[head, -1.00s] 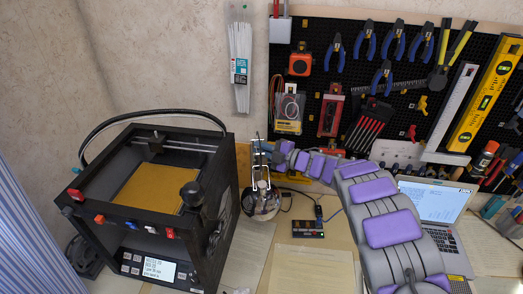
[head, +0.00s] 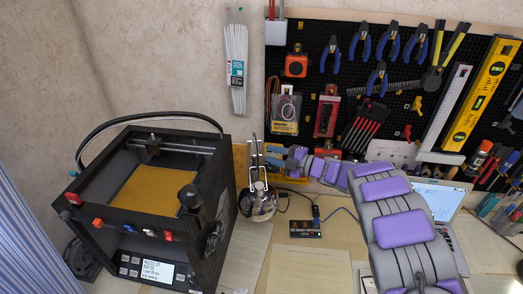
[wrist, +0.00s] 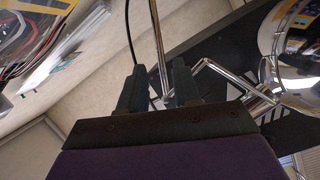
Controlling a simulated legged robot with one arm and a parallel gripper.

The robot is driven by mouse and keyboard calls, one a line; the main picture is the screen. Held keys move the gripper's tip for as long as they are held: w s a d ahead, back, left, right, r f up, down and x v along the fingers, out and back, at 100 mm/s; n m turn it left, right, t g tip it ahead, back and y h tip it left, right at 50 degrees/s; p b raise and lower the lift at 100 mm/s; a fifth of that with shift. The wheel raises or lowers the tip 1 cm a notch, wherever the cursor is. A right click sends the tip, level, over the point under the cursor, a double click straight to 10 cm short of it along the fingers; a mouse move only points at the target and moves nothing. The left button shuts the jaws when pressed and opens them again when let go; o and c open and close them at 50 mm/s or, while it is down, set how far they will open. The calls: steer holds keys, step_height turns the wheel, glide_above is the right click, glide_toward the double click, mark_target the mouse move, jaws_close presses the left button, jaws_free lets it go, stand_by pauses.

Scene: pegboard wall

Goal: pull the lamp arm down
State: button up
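The chrome desk lamp stands beside the black 3D printer in the head view, with its thin metal arm (head: 256,158) rising above a round shiny head (head: 258,203). My gripper (head: 268,155) is at the upper part of the lamp arm, reaching in from the right; its fingertips are too small to make out there. In the wrist view my gripper (wrist: 160,88) has its two dark fingers apart, with a thin chrome rod of the lamp arm (wrist: 157,45) showing between them. I cannot tell whether they touch it. The shiny lamp head (wrist: 298,30) is at the upper right.
The black 3D printer (head: 150,215) is close to the left of the lamp. A pegboard (head: 345,60) with tools is behind. A small dark box (head: 305,229) and a laptop (head: 435,197) are on the desk (head: 310,270) to the right.

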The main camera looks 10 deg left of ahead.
steer(key=p+v, duration=0.1)
steer(key=v, duration=1)
steer(key=shift+d, duration=0.25)
